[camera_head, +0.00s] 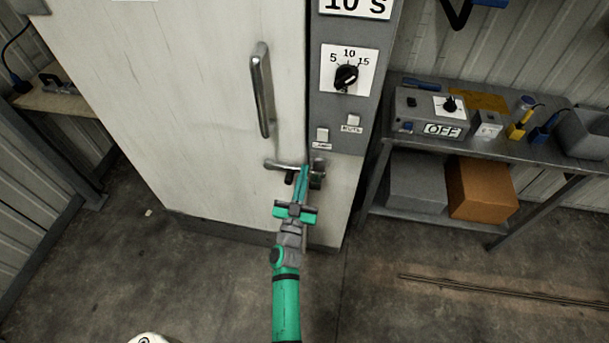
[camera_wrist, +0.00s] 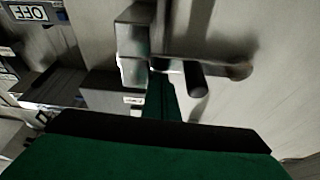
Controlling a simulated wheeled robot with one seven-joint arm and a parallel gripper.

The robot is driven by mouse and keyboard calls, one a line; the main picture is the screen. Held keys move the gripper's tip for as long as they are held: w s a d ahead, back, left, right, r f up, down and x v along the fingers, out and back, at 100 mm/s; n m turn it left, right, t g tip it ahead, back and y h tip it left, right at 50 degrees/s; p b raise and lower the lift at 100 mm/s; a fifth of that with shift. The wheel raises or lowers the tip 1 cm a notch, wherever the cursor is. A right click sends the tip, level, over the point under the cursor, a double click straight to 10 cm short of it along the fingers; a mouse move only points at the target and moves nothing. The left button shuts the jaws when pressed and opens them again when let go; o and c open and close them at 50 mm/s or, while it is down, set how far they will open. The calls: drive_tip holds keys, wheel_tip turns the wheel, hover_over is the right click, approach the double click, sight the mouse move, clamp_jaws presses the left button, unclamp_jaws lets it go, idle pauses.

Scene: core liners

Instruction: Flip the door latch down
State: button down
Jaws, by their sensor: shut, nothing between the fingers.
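The door latch (camera_head: 276,163) is a metal bar lying about level across the lower part of the white cabinet door (camera_head: 205,105), with a dark peg below it. Its right end meets a bracket at the door's edge. In the wrist view the latch bar (camera_wrist: 235,70), dark peg (camera_wrist: 196,82) and block-like bracket (camera_wrist: 130,38) show close up. My green gripper (camera_head: 303,173) is shut and empty, its tips at the latch near the bracket. The fingers also show in the wrist view (camera_wrist: 163,92), partly overlapping the latch. I cannot tell whether they touch it.
A vertical door handle (camera_head: 262,90) stands out above the latch. A grey control panel with a dial (camera_head: 346,77) is to its right. A metal bench (camera_head: 470,146) with devices and boxes stands further right. The floor in front is mostly clear.

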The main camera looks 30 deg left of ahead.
drive_tip(key=s+d, duration=0.3)
drive_tip(key=s, duration=0.6)
drive_tip(key=shift+d+r, duration=0.15)
idle(0.5)
drive_tip(key=s+d+m+g+h, duration=0.3)
drive_tip(key=s+d+g+h, duration=0.2)
drive_tip(key=s+d, duration=2.2)
drive_tip(key=shift+s+d+r+h, duration=0.3)
drive_tip(key=shift+d+h, duration=0.3)
drive_tip(key=shift+h, duration=0.6)
